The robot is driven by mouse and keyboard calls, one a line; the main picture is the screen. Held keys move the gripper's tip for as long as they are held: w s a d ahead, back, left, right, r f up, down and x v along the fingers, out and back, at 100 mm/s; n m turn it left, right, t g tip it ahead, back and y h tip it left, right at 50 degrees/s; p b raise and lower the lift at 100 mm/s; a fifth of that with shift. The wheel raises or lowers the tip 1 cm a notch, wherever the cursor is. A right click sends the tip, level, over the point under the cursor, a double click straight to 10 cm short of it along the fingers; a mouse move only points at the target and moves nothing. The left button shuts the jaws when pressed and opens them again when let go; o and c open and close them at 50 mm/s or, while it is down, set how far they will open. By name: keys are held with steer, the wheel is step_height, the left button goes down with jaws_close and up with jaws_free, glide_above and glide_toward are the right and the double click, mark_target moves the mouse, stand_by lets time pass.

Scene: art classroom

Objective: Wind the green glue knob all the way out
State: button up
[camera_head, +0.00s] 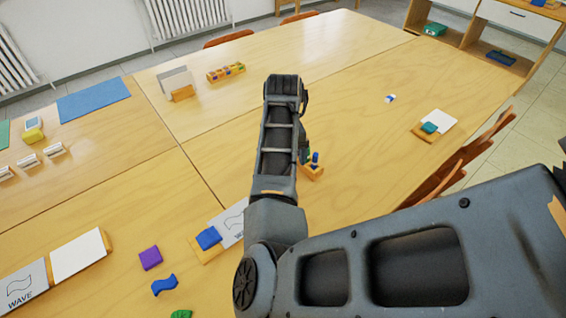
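A small wooden block (314,173) sits on the table just right of my forearm, partly hidden by it. A blue peg-like knob (315,158) stands up from it. A small dark greenish bit (307,155) shows beside the blue knob at the edge of my arm; it is too small to tell if this is the green glue knob. My forearm reaches up the middle of the picture and bends at a dark wrist joint. My gripper is hidden behind the arm, so its fingers and any contact with a knob do not show.
Wooden tables (385,165) are joined at seams. A blue clay piece on a wooden block (205,242) lies left of my arm, with purple clay (150,258) nearby. A teal piece (429,127) lies at right. Chairs (460,165) line the right edge. Table around the block's right is clear.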

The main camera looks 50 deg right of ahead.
stand_by(0.5)
steer(key=shift+s+d+n, duration=0.1)
steer(key=shift+n, duration=0.6)
steer(key=n, duration=0.6)
steer(key=shift+n, duration=0.3)
steer(key=n, duration=0.3)
steer(key=shift+n, duration=0.3)
steer(key=shift+c, duration=0.4)
steer(key=c, duration=1.4)
steer(key=shift+c, duration=0.2)
